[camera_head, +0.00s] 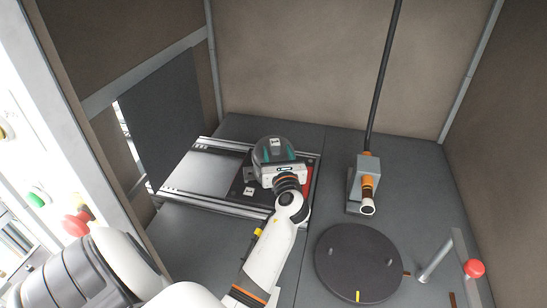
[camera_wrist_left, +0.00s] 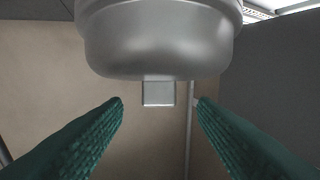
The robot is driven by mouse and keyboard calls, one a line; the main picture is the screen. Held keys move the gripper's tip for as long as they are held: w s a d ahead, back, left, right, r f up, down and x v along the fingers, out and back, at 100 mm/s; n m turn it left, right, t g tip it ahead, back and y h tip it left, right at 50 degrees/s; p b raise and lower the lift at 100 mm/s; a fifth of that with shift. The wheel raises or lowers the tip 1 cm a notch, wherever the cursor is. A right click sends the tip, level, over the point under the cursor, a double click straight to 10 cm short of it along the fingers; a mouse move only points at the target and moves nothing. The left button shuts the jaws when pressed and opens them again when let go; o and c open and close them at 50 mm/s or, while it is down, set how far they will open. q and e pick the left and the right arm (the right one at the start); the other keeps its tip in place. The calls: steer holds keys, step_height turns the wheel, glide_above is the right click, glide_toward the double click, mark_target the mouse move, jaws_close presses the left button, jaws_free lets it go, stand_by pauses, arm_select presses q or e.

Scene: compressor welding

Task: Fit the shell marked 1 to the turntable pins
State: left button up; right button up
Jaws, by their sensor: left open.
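The shell (camera_head: 270,143), a dark grey dome with a small white label on top, sits on the fixture at the back left. The mark on the label is too small to read. My left gripper (camera_head: 278,153) is at the near side of the shell, its teal fingers open around it. In the left wrist view, the fingers (camera_wrist_left: 159,101) are spread wide, with a smooth grey rounded body (camera_wrist_left: 158,45), apparently the shell, ahead and above between them.
A grey and orange tool (camera_head: 365,182) on a black pole stands behind the turntable. A post with a red knob (camera_head: 474,268) is at the right. A silver plate (camera_head: 205,172) lies left of the shell. Walls enclose the back and right.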

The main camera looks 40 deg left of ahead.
mark_target(276, 146)
arm_select(q)
steer(key=x, duration=0.4)
steer(key=shift+w+f+p, duration=0.1)
steer(key=shift+f+p, duration=0.05)
steer(key=shift+p, duration=0.15)
steer(key=shift+c, duration=0.8)
jaws_close()
